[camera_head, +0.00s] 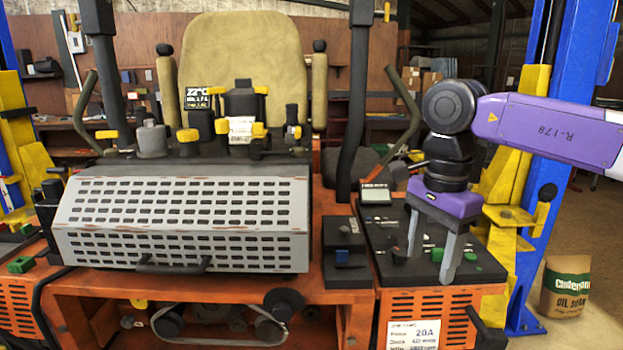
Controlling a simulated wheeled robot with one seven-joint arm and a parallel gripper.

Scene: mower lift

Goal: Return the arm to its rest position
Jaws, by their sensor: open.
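My gripper (432,250) hangs from my purple and black arm (545,125) at the right of the head view. It points down with its two grey fingers apart and nothing between them. The fingers are in front of or over the black control panel (385,235) at the mower's right side; I cannot tell whether they touch it. My arm reaches in from the right edge of the view.
The orange mower (330,290) fills the front, with a grey perforated cover (185,215), yellow-topped levers and a tan seat (245,80). Blue and yellow lift posts (570,150) stand at both sides. A paper sack (566,288) stands on the floor at right.

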